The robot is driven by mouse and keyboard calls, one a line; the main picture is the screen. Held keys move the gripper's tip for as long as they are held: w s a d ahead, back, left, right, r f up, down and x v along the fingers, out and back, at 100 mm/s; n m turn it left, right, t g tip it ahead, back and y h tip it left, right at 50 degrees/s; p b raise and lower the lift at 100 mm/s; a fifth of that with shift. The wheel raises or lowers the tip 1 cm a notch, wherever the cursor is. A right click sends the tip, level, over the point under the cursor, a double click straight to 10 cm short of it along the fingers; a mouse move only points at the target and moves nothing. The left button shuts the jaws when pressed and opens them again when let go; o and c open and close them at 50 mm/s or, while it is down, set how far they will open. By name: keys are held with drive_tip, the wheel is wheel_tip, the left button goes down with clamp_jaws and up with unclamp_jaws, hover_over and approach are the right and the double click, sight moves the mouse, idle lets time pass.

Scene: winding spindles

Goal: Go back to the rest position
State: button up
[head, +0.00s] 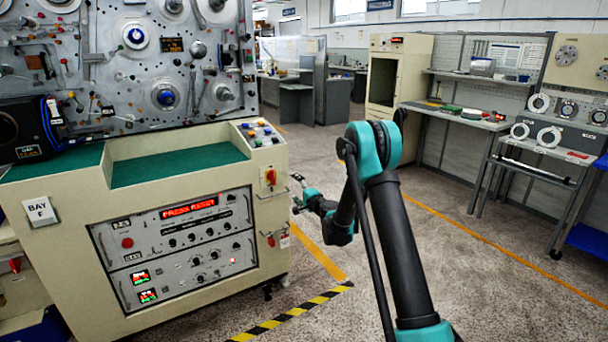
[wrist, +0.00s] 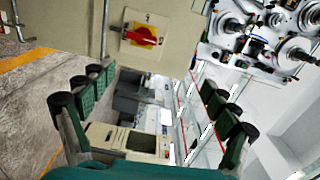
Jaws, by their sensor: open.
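My gripper (head: 298,193) is at the end of my teal and black arm, just right of the cream machine cabinet's side in the head view. In the wrist view my gripper (wrist: 152,98) has its green-padded fingers spread wide apart, with nothing between them. A red rotary switch (wrist: 144,36) on a yellow plate shows beyond the fingers at the top of the wrist view. I cannot tell the exact gap between the gripper and the cabinet.
The cream cabinet (head: 70,200) of bay F stands at left, with a red switch (head: 271,177) on its side and a "PRESS RESET" display (head: 188,207). Workbenches (head: 460,118) stand at right. Grey floor (head: 500,270) is clear right of my arm. Striped tape (head: 290,313) marks the floor.

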drive_tip(key=s+d+r+n+g+h, duration=0.1)
drive_tip(key=s+d+r+n+g, duration=0.15)
drive_tip(key=s, duration=0.35)
drive_tip(key=s+d+r+n+g, duration=0.1)
drive_tip(key=s+d+r+n, duration=0.15)
drive_tip(key=s, duration=0.45)
drive_tip(key=s+d+r+n+g+h, duration=0.1)
drive_tip(key=s+d+n+g, duration=0.1)
drive_tip(key=s+d, duration=0.3)
drive_tip(key=s+d+f+n+g+h, duration=0.1)
drive_tip(key=s+d+f+h, duration=0.1)
drive_tip(key=s+d, duration=0.4)
drive_tip(key=s+d+f+n+g+h, duration=0.1)
drive_tip(key=s+d, duration=0.5)
drive_tip(key=s, duration=1.1)
drive_tip(key=s+d+f+n+g+h, duration=0.1)
drive_tip(key=s+d+f+g+h, duration=0.2)
drive_tip(key=s, duration=0.8)
drive_tip(key=d+f+h, duration=0.2)
drive_tip(key=d+f, duration=0.1)
drive_tip(key=d, duration=0.1)
drive_tip(key=shift+s+f, duration=0.25)
drive_tip(key=shift+c, duration=0.6)
